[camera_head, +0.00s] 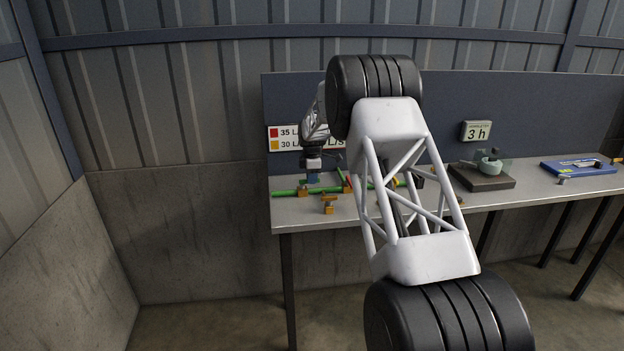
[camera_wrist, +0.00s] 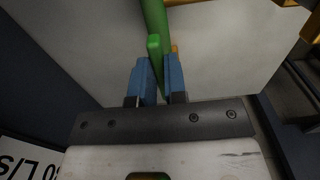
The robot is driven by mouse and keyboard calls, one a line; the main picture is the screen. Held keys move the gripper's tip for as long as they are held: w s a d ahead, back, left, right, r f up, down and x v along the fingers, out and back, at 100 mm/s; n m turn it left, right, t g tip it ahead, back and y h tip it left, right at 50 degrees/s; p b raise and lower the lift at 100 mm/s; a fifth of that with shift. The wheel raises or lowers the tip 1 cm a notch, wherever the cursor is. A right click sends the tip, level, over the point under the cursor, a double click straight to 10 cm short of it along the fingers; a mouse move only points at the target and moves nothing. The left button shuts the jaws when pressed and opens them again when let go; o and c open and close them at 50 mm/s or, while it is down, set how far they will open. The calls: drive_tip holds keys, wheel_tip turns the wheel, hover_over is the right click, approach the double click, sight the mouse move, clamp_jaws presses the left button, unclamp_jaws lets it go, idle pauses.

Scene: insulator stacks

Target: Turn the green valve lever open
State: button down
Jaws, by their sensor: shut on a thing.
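The green valve lever (camera_wrist: 154,50) stands between the two blue fingers of my gripper (camera_wrist: 158,62) in the wrist view. The fingers are closed on it, and its tip shows just past them. The green pipe (camera_wrist: 153,16) runs beyond it at the top of that view. In the head view my gripper (camera_head: 313,178) is low over the left part of the green pipe (camera_head: 285,193) on the bench. There the lever is hidden or too small to make out, and my arm covers part of the pipe's right side.
A red lever (camera_head: 347,184) and an orange fitting (camera_head: 328,204) are near the pipe on the grey bench (camera_head: 300,219). A sign (camera_head: 285,138) is behind my gripper. A dark block with a green device (camera_head: 489,165) and a blue tray (camera_head: 578,168) stand farther right.

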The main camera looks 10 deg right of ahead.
idle(0.3)
drive_tip(key=c, duration=1.2)
unclamp_jaws()
drive_tip(key=shift+o, duration=0.2)
drive_tip(key=shift+r, duration=0.15)
drive_tip(key=shift+r, duration=3.8)
